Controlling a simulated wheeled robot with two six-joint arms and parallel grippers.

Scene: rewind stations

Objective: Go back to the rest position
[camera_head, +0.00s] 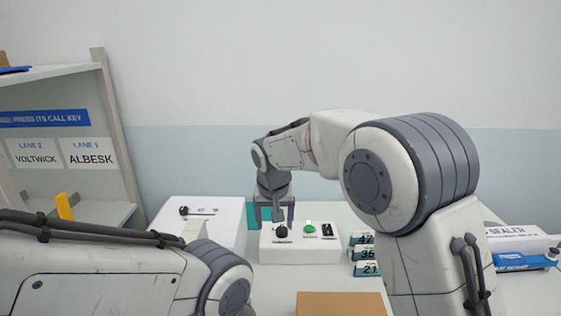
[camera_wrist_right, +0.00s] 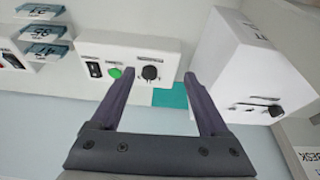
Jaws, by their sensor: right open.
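My right gripper (camera_head: 274,216) reaches over the middle of the table, at a white control box (camera_head: 270,250). The box carries a black knob (camera_head: 281,231), a green button (camera_head: 309,229) and a black switch (camera_head: 327,230). In the right wrist view my right gripper (camera_wrist_right: 160,80) is open and empty. Its fingers point toward the box, with the black knob (camera_wrist_right: 150,72) between them in the picture; I cannot tell whether they touch it. My left arm crosses the lower left of the head view, and its gripper is out of frame.
A larger white box (camera_head: 205,212) with a black knob stands left of the control box. Numbered blocks (camera_head: 364,254) stand to its right. A brown board (camera_head: 340,304) lies in front. A shelf (camera_head: 70,150) with lane signs is at left, and a sealer box (camera_head: 520,240) at right.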

